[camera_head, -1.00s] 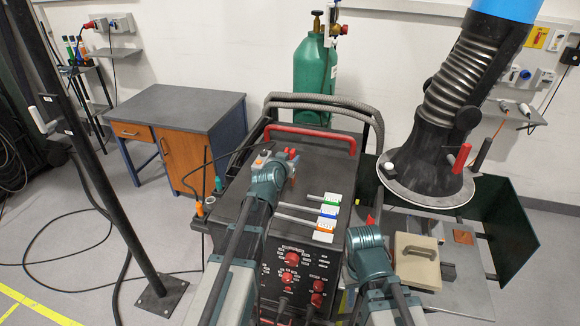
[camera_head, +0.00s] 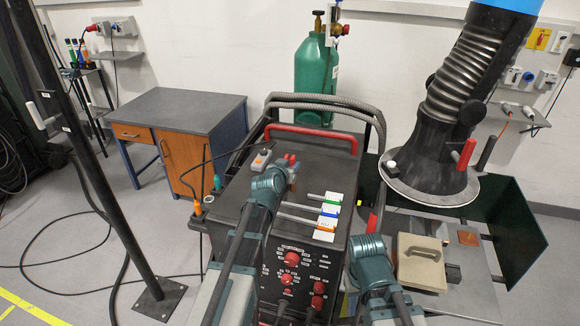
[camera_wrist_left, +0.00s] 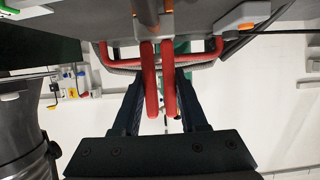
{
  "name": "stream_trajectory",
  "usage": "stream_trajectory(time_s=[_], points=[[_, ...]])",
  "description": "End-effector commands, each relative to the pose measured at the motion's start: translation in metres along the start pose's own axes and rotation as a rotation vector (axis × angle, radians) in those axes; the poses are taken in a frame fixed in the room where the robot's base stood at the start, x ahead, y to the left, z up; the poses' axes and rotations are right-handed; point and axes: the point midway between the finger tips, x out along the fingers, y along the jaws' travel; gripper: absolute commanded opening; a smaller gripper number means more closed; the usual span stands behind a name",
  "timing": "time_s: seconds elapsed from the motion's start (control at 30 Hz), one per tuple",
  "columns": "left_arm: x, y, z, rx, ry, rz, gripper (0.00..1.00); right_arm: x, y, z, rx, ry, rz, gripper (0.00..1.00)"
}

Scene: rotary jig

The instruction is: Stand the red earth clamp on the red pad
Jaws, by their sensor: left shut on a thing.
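The red earth clamp (camera_wrist_left: 152,85) shows in the left wrist view as two red handles between the fingers of my left gripper (camera_wrist_left: 161,96). In the head view, red ends of the clamp (camera_head: 291,159) show at my left gripper (camera_head: 287,170), over the black machine top. The left gripper is shut on the clamp; its lower parts are hard to make out. A small reddish-brown square (camera_head: 467,238), which looks like the red pad, lies on the bench at the right, apart from the clamp. My right wrist is in front of the machine's right side; its fingers are hidden.
A beige block (camera_head: 420,262) stands beside the pad. A large extraction hood (camera_head: 430,185) hangs close behind the pad.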

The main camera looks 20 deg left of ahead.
Motion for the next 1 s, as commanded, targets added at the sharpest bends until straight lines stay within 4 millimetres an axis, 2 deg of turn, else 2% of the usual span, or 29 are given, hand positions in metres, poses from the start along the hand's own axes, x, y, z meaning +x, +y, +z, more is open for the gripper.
stream_trajectory(time_s=[0.03, 0.17, 0.2, 0.63, 0.77, 1.0], points=[[0.000, 0.000, 0.001, 0.000, 0.000, 0.000, 0.48, 0.001, 0.000, 0.000, 0.000, 0.000, 0.000, 0.33], [0.000, 0.000, 0.001, 0.000, -0.001, 0.000, 0.71, 0.001, 0.000, 0.000, 0.000, 0.000, 0.000, 0.33], [0.000, 0.000, 0.001, 0.000, -0.001, 0.000, 0.72, 0.001, 0.000, 0.000, 0.000, 0.000, 0.000, 0.33], [-0.003, 0.000, -0.004, 0.000, 0.000, 0.000, 0.72, -0.005, 0.001, 0.000, 0.000, 0.000, 0.000, 0.33], [-0.019, 0.000, -0.004, 0.000, 0.000, 0.000, 0.72, -0.010, 0.001, 0.001, 0.000, 0.000, 0.000, 0.33], [-0.066, 0.001, -0.004, 0.000, -0.001, 0.000, 0.72, -0.026, 0.003, 0.002, -0.001, 0.000, 0.000, 0.33]])
